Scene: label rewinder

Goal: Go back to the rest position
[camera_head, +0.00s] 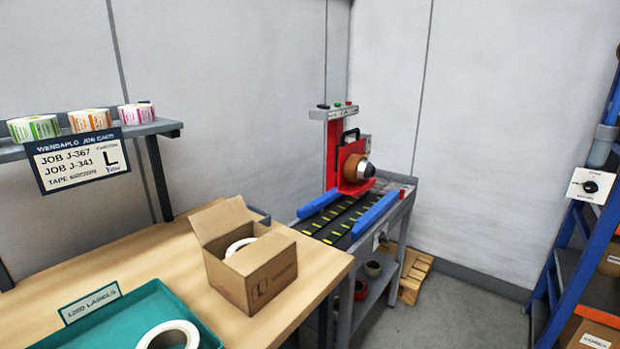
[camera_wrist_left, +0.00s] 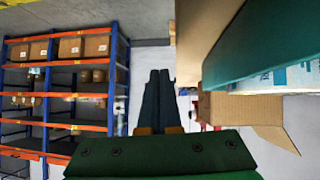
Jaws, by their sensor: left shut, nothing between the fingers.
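My left gripper (camera_wrist_left: 160,74) shows only in the left wrist view. Its two dark fingers lie together, shut, with nothing visible between them. The teal tray (camera_wrist_left: 275,45) and an open cardboard box (camera_wrist_left: 235,112) show to the right of the fingers in that view, apart from them. In the head view neither of my grippers shows. There the open cardboard box (camera_head: 272,284) stands on the wooden table (camera_head: 150,262) with a white roll inside. The teal tray (camera_head: 112,322) lies at the front left with a white roll (camera_head: 170,334) in it.
A rewinder with a red frame (camera_head: 333,150) and a belt (camera_head: 345,215) stands beyond the table. A shelf (camera_head: 95,140) with label rolls and a job card (camera_head: 82,160) is at the left. A blue rack (camera_head: 575,245) stands at the right; grey floor (camera_head: 455,305) lies between.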

